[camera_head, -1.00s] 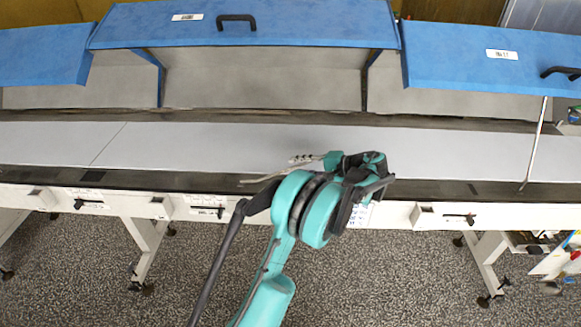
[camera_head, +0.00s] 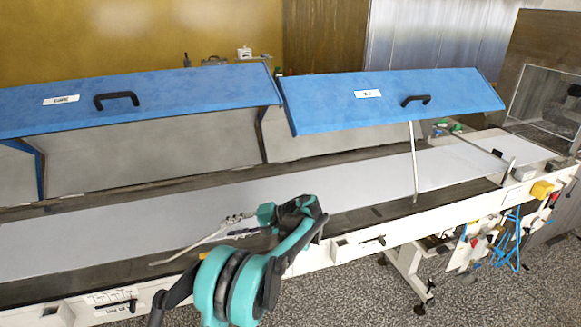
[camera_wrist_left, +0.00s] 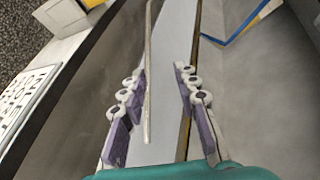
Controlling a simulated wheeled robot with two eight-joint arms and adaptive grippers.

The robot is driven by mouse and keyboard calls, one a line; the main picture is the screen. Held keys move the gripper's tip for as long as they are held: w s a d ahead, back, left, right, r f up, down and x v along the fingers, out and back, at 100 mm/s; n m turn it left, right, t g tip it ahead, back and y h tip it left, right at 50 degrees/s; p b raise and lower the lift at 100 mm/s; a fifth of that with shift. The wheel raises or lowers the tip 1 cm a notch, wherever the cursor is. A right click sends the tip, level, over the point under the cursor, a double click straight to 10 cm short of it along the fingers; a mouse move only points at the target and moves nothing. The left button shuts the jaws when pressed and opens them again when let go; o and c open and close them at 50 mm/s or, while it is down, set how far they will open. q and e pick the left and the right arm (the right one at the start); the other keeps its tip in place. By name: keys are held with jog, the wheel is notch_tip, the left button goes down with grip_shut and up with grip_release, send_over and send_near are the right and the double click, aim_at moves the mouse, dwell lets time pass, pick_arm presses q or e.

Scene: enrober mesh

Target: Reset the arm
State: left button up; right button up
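My left arm (camera_head: 215,285), teal and black, comes up from the bottom in the head view. Its gripper (camera_head: 236,226) is over the front part of the long grey belt (camera_head: 360,188). In the left wrist view the gripper (camera_wrist_left: 160,70) is open, its purple-padded fingers apart. A thin grey rod (camera_wrist_left: 149,80) runs between the fingers, closer to the left-hand one; whether it touches is unclear. The rod (camera_head: 180,254) also shows beside the gripper in the head view. My right gripper is not in view.
Blue lids with black handles, one at left (camera_head: 190,97) and one at right (camera_head: 350,108), stand raised behind the belt. A thin prop (camera_head: 414,165) stands under the right one. A white front rail (camera_head: 350,245) edges the machine. Cables and a yellow box (camera_head: 541,190) are at right.

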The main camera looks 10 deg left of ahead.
pick_arm(q)
jog(key=s+d+r+m+t+h, duration=0.1)
jog(key=s+d+r+t+h, duration=0.15)
jog(key=s, duration=0.35)
jog(key=s+d+r+m+t+h, duration=0.1)
jog(key=s+t+h, duration=0.1)
jog(key=s+h, duration=0.3)
jog(key=s+d+f+t+h, duration=0.2)
jog(key=s+d+f+h, duration=0.1)
jog(key=s+d, duration=0.3)
jog(key=s+d+f+t+h, duration=0.3)
jog(key=s+d, duration=0.3)
jog(key=s, duration=0.4)
jog(key=shift+s+n, duration=0.35)
jog(key=shift+n, duration=0.05)
jog(key=shift+f, duration=0.1)
dwell(0.6)
